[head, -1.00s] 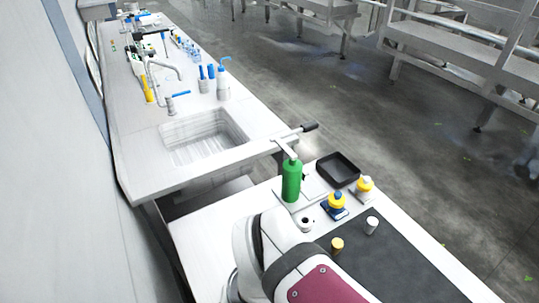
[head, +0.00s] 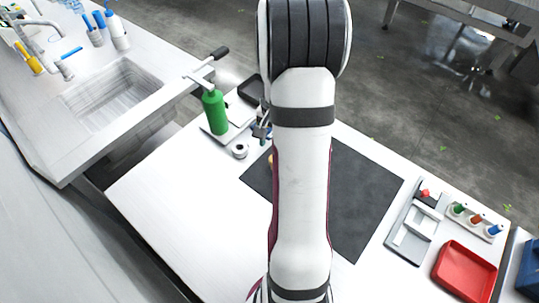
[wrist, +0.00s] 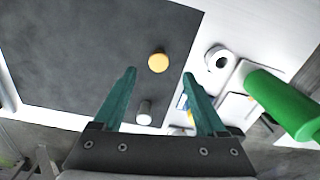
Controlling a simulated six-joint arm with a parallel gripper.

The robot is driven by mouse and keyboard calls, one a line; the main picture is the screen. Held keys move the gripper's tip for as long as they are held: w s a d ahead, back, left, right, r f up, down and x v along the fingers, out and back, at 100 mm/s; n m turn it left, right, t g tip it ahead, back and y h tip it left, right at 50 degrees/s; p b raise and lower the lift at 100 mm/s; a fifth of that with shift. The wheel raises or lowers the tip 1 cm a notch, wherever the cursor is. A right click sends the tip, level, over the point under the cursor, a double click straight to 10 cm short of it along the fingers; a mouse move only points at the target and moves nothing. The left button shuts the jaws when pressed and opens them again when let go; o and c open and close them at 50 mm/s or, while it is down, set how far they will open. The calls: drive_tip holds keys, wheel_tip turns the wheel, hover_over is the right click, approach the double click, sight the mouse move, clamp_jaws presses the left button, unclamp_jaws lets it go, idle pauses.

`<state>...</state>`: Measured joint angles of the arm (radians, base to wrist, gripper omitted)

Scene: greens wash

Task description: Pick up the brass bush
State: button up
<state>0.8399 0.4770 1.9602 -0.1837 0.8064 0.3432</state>
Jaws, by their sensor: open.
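The brass bush (wrist: 158,61) is a short round golden piece on the dark grey mat (wrist: 80,50). In the wrist view it lies just beyond my fingertips, in line with the gap between them. In the head view my arm hides nearly all of it; a sliver of the bush (head: 270,158) shows at the arm's left edge. My gripper (wrist: 159,74) is open, with its two green fingers spread and nothing held. A silver-grey cylinder (wrist: 144,112) stands on the mat between the fingers, nearer the wrist in the picture.
A black tray (head: 250,89) lies behind. A grey tray (head: 405,238), a rack of small coloured-cap bottles (head: 475,221) and a red tray (head: 463,270) are at right.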

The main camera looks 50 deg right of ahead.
wheel_tip(320, 180, down, 8)
drive_tip(key=shift+r, duration=0.1)
clamp_jaws()
idle(0.4)
